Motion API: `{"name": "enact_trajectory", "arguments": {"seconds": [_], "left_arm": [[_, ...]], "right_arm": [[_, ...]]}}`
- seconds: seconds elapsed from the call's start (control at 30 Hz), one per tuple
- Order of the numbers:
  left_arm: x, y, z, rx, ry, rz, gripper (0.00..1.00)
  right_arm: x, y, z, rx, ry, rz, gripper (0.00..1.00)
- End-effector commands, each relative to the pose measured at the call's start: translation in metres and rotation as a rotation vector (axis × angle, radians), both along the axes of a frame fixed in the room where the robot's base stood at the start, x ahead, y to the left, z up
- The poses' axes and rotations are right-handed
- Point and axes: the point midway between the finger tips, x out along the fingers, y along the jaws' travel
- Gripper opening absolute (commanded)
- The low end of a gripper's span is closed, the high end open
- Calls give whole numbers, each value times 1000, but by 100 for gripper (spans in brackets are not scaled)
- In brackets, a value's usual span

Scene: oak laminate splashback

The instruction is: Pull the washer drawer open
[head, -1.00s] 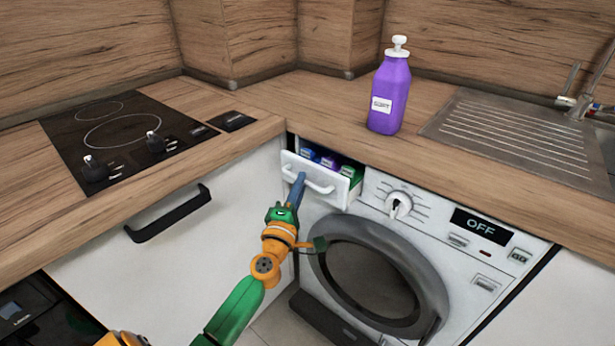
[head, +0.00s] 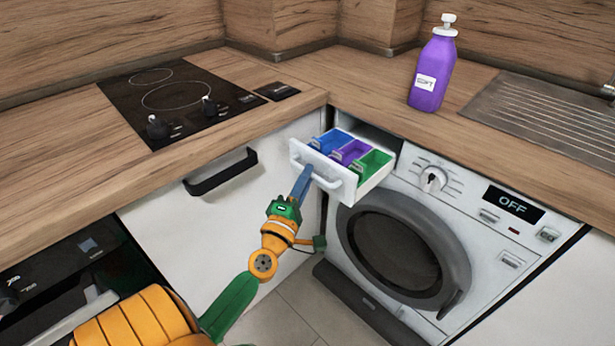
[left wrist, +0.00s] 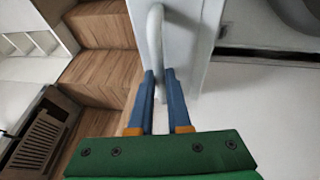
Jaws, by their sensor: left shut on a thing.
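The washer drawer (head: 327,177) is pulled out well beyond the front of the washing machine (head: 405,240) in the head view. Its blue, purple and green compartments show from above. My left gripper (head: 305,172) is shut on the white bar handle of the drawer. In the left wrist view, the blue fingers of my left gripper (left wrist: 160,75) close around the handle (left wrist: 155,40), with the white drawer front (left wrist: 188,50) just behind it. My right gripper is not in view.
A purple bottle (head: 433,70) stands on the wooden counter (head: 345,75) above the washer. A black hob (head: 175,95) lies at the left. The black cupboard handle (head: 220,172) is left of my gripper. The round washer door (head: 405,250) is shut.

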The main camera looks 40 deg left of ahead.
Motion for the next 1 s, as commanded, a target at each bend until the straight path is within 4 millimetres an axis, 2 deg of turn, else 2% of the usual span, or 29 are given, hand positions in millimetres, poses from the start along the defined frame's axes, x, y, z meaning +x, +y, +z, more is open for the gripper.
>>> {"name": "enact_trajectory", "arguments": {"seconds": [0.13, 0.17, 0.2, 0.27, 0.57, 0.67, 0.9, 1.0], "left_arm": [[0, 0, 0, 0, 0, 1, 0], [0, 0, 0, 0, 0, 1, 21], [0, 0, 0, 0, 0, 1, 32], [0, 0, 0, 0, 0, 1, 46], [-1, 0, -1, 0, 1, 0, 46], [-12, -4, -5, -1, 3, 0, 46], [-56, -18, -15, 1, 3, 1, 46], [-65, -21, -14, 0, 1, 0, 46]], "right_arm": [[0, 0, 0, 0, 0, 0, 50], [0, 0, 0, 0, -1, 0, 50], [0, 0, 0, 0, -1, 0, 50], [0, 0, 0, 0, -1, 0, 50], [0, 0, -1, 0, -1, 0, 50], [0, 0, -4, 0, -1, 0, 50], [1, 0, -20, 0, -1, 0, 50], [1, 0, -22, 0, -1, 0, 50]]}}
